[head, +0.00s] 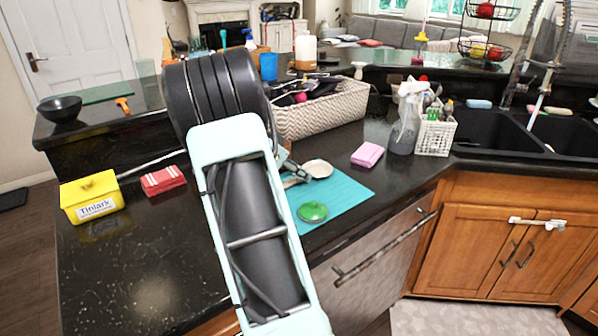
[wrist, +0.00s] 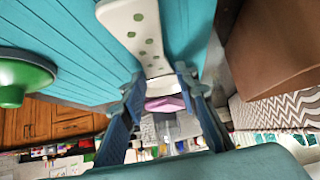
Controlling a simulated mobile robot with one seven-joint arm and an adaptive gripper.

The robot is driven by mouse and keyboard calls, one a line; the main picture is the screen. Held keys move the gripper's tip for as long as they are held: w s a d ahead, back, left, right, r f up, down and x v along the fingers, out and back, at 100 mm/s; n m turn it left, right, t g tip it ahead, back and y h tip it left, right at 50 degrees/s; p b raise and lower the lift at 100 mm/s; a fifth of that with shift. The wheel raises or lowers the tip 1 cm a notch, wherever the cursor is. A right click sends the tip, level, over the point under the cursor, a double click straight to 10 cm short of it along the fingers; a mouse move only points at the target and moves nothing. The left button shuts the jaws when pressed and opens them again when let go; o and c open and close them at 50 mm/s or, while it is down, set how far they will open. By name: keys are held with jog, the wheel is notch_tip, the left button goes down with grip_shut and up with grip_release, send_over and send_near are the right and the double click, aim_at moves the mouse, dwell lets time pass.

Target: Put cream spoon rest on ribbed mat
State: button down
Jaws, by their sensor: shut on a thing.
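The cream spoon rest (head: 318,168) shows at the far edge of the teal ribbed mat (head: 345,190) in the head view. In the wrist view, the spoon rest (wrist: 135,32) is pale with green dots and lies over the ribbed mat (wrist: 60,35). My gripper (head: 292,178) is shut on one end of the spoon rest; its fingers (wrist: 158,88) flank that end in the wrist view. I cannot tell whether the spoon rest touches the mat. My arm hides the mat's left part in the head view.
A green lid (head: 313,211) sits on the mat's near part. A pink sponge (head: 367,154) lies just beyond the mat. A woven basket (head: 325,112) stands behind. The counter's front edge is close to the mat.

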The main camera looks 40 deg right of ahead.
jog(key=c, duration=1.5)
grip_release()
jog(key=s+v, duration=0.1)
jog(key=v, duration=1.1)
jog(key=shift+w, duration=0.5)
